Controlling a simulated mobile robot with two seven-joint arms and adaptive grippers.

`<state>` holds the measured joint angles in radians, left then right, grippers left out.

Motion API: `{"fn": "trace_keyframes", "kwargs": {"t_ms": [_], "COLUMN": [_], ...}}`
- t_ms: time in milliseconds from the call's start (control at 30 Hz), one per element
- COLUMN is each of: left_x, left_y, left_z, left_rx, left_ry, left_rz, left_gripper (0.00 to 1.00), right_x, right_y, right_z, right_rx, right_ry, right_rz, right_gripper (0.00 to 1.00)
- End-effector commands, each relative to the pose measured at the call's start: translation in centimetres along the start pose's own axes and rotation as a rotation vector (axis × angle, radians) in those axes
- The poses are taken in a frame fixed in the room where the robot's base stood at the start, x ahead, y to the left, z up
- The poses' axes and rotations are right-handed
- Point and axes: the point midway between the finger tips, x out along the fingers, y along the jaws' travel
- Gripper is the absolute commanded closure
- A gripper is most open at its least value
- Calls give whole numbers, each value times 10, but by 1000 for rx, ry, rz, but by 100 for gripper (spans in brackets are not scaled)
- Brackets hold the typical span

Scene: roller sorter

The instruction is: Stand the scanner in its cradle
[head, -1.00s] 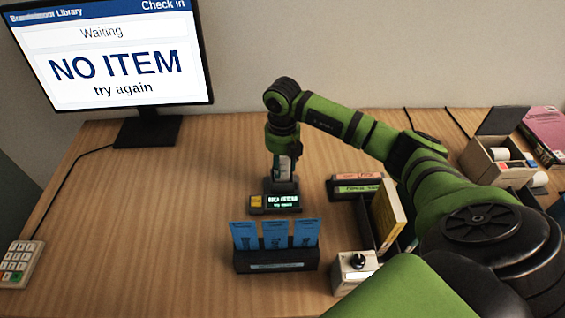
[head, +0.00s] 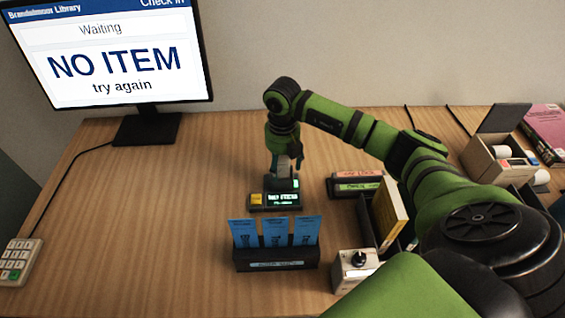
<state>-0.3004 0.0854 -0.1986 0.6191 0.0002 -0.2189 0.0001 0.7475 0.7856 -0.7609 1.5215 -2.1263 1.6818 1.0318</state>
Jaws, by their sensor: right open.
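The cradle (head: 263,208) is a dark unit on the table with a yellow label and a small lit green display at its front. The scanner (head: 284,171) is a small pale and dark piece just behind and above the display. It seems to stand in the cradle, though its lower part and seating are hard to see. My right gripper (head: 285,162) points down over it, open, with its fingers around or beside the scanner; touching cannot be told. My left gripper is out of view.
A dark holder (head: 276,258) with blue cards stands in front of the cradle. A knob box (head: 353,268) and a book rack (head: 370,215) stand to the right. A monitor (head: 115,60) and keypad (head: 18,262) are left. The left-middle table is clear.

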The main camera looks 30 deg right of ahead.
Motion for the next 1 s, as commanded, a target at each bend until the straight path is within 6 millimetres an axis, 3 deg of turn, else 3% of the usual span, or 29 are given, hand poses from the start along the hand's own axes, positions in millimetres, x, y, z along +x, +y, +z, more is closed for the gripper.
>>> {"fn": "trace_keyframes", "kwargs": {"t_ms": [167, 400, 600, 1000], "left_x": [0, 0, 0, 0], "left_y": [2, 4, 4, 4], "left_z": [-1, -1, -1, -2], "left_rx": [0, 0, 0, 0], "left_ry": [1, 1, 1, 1], "left_rz": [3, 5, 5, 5], "left_gripper": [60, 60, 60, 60], "right_x": [-23, -75, -107, -120], "right_y": [1, 0, 0, 0], "right_z": [2, 1, 1, 0], "right_rx": [0, -1, 0, 0], "right_ry": [-6, -6, -4, -1], "right_rz": [3, 3, 2, 1], "right_gripper": [33, 33, 33, 33]}}
